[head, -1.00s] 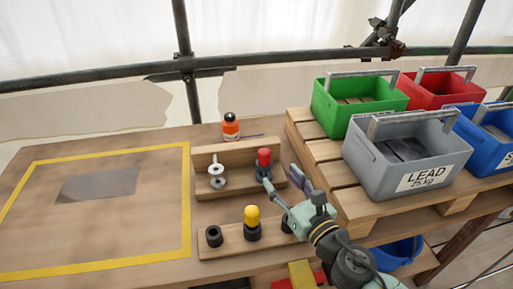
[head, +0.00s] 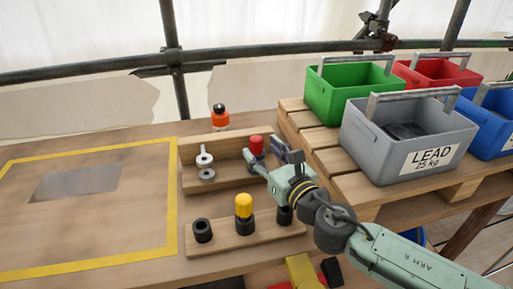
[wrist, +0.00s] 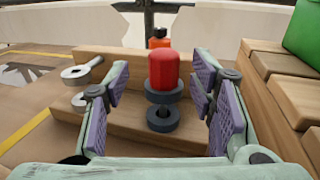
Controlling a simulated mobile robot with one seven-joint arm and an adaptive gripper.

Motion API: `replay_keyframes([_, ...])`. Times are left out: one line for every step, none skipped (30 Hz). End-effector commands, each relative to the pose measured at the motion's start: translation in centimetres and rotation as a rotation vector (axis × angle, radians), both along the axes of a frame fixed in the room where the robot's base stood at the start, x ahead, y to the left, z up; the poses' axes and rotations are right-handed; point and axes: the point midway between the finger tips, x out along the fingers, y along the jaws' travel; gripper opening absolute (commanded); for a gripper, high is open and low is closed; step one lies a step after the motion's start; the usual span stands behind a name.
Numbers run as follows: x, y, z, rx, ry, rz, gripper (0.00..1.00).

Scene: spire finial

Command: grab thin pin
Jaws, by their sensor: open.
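A red-capped pin (head: 257,146) with dark rings below its cap stands at the right of a wooden rack (head: 226,178). In the wrist view the red cap (wrist: 164,70) is upright in the middle, between the purple pads of my gripper (wrist: 161,88). The gripper is open, with a gap visible on both sides of the cap. In the head view my gripper (head: 268,155) is at the rack's right end and hides part of the pin. A silver pin with pale rings (head: 205,165) is at the rack's left. I cannot tell by looks which is the thin pin.
A front block (head: 222,240) holds a yellow-capped piece (head: 244,206) and dark rings. An orange bottle (head: 220,118) stands behind the rack. A pallet (head: 340,165) with a grey LEAD crate (head: 408,150) and other crates is close on the right. The yellow-bordered area at left is mostly clear.

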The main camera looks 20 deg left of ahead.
Motion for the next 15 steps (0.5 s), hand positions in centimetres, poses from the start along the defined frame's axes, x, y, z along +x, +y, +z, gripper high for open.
replay_keyframes([0.6, 0.5, 0.4, 0.003, 0.002, 0.001, 0.51])
replay_keyframes([0.9, 0.9, 0.4, 0.003, 0.002, 0.002, 0.51])
replay_keyframes([1.5, 1.3, 0.3, 0.003, 0.002, 0.001, 0.51])
replay_keyframes([1.8, 1.6, 0.3, 0.003, 0.003, 0.002, 0.51])
replay_keyframes([2.2, 1.9, 0.2, 0.002, 0.002, 0.002, 0.51])
replay_keyframes([2.5, 2.3, 0.1, 0.001, 0.002, 0.003, 0.51])
replay_keyframes([2.7, 2.6, 0.1, 0.001, 0.002, 0.003, 0.51])
replay_keyframes([2.9, 2.8, 0.0, 0.001, 0.002, 0.003, 0.51])
replay_keyframes([3.1, 3.0, -0.1, 0.001, 0.001, 0.002, 0.51])
replay_keyframes([3.2, 3.0, -0.1, 0.001, 0.001, 0.001, 0.51])
replay_keyframes([3.2, 3.1, -0.2, -0.001, 0.001, 0.001, 0.51])
replay_keyframes([3.3, 3.2, -0.2, -0.001, 0.001, 0.0, 0.51])
replay_keyframes([3.3, 3.2, -0.2, -0.001, 0.001, 0.0, 0.51])
replay_keyframes([3.3, 3.2, -0.2, -0.001, 0.0, 0.0, 0.51])
replay_keyframes([3.3, 3.1, -0.3, -0.001, 0.0, 0.0, 0.51])
